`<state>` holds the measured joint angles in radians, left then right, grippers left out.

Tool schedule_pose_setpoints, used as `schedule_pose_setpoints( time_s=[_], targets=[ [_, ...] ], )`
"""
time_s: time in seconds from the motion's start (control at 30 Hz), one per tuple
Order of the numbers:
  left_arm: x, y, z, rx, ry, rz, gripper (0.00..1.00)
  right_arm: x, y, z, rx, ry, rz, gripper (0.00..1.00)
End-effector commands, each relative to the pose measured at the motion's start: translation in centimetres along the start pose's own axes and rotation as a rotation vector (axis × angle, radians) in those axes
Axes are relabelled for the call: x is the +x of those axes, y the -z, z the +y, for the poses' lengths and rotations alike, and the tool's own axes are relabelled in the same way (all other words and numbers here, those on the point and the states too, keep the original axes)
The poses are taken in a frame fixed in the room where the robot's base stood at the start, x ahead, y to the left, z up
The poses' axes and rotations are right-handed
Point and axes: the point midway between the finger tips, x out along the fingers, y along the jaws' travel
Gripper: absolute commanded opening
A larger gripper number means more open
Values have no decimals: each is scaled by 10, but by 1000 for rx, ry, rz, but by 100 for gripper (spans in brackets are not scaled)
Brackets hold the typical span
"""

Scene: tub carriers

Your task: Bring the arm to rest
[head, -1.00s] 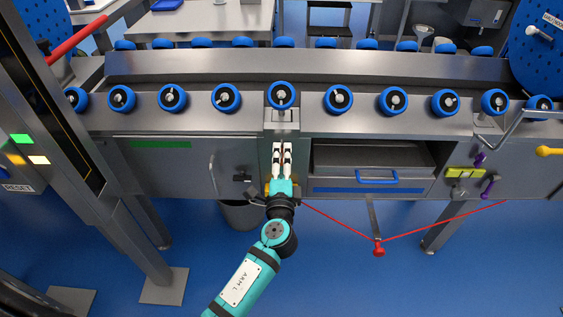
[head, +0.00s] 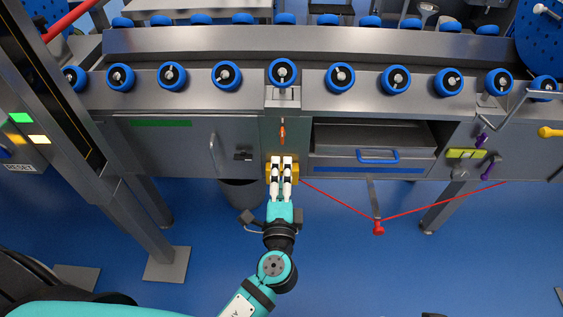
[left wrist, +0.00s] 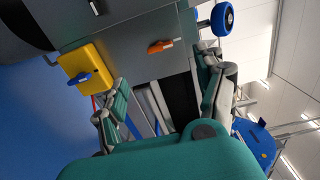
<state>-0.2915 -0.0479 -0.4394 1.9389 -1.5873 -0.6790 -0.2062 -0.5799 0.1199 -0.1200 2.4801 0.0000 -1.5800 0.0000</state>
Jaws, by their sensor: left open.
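My left gripper (head: 281,163) is open and empty in the head view, its white fingers pointing at the front of the metal workbench. Its teal arm reaches up from the bottom of the view. A yellow block (head: 294,170) sits at the panel's lower edge, partly behind the fingers. In the left wrist view my left gripper (left wrist: 165,75) has its fingers spread wide with nothing between them. The yellow box (left wrist: 91,62) with a blue knob is to the left there, and an orange handle (left wrist: 160,46) is on the grey panel. My right gripper is not in view.
The steel conveyor (head: 420,82) with blue rollers runs across above the panel. An open drawer with a blue handle (head: 378,156) is to the right. A red cord (head: 340,203) hangs below the bench to a red pull. A grey bin (head: 240,192) stands under the bench.

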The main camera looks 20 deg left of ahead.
Motion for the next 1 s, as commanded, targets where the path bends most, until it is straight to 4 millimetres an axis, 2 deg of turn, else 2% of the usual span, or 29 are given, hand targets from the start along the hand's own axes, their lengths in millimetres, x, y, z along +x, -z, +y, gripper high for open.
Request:
schedule_pose_setpoints(
  time_s=[0.13, 0.57, 0.67, 0.77, 0.87, 0.9, 1.0],
  targets=[
    [-6, 0, 0, 1, 1, -1, 72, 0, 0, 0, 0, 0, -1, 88],
    [-6, 0, 0, 1, 1, 0, 72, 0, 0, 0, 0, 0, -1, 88],
    [-6, -6, 2, -18, -13, -15, 72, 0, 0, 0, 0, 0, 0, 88],
    [-8, -31, 12, -109, -76, -81, 72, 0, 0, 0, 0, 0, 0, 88],
    [-17, -73, 34, -284, -208, -207, 72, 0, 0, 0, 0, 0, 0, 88],
    [-24, -91, 46, -371, -276, -266, 72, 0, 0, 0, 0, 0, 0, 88],
    [-51, -124, 75, -579, -463, -404, 72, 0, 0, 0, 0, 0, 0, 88]
  ],
)
